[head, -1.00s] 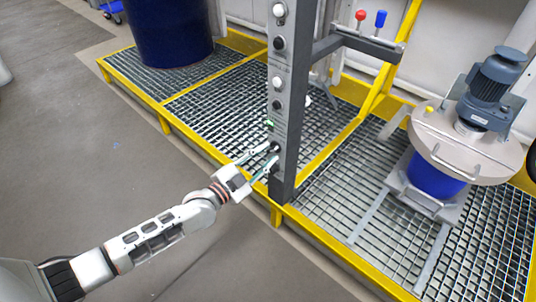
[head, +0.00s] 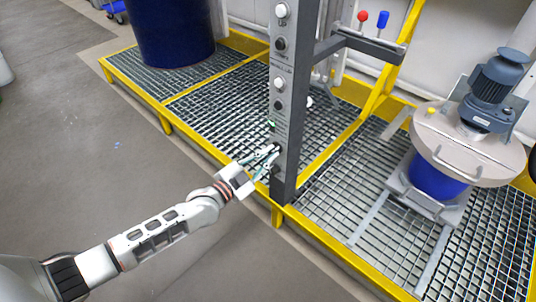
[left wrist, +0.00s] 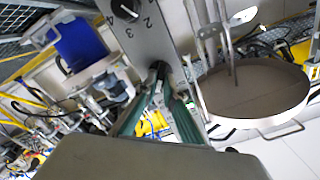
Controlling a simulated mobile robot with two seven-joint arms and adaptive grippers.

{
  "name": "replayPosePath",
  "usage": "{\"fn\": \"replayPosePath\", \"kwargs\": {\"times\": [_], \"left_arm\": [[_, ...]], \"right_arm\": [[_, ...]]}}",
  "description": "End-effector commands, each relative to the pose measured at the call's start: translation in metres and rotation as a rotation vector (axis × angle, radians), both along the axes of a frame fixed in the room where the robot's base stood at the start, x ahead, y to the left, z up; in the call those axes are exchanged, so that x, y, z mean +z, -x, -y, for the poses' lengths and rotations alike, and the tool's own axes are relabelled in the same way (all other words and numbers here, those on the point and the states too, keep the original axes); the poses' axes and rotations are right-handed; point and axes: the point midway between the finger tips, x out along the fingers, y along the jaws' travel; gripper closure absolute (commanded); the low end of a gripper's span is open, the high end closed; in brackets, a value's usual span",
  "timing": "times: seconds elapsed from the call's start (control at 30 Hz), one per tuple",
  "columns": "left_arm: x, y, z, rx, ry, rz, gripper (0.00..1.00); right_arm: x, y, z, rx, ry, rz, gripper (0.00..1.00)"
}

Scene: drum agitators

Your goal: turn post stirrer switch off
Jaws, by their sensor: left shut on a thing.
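The grey post (head: 286,182) stands upright with a column of knobs and buttons on its face. The low black stirrer switch (head: 277,147) is mostly covered by my fingers. My left gripper (head: 272,155) is at this switch, with its green-tipped fingers drawn together and shut on it. In the left wrist view, the fingers (left wrist: 160,78) converge on a small dark knob at the edge of the post panel (left wrist: 143,42). A numbered dial (left wrist: 124,10) shows beside them. The switch's exact angle cannot be read. A small green light (head: 271,124) shows just above the switch. My right gripper is not in view.
A mixer with a grey motor (head: 497,75) and blue drum (head: 437,177) stands on the grating at the right. A dark blue drum (head: 173,32) is at the back left. Yellow edging (head: 335,245) borders the platform. The floor (head: 120,190) at left is clear.

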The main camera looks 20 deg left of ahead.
Motion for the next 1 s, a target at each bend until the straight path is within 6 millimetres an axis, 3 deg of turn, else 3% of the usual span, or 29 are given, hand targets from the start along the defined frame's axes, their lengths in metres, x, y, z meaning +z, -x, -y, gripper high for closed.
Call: {"fn": "replayPosePath", "kwargs": {"times": [1.0], "left_arm": [[0.002,-0.001,-0.002,-0.001,0.835,-0.302,1.0]], "right_arm": [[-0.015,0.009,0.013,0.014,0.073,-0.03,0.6]]}}
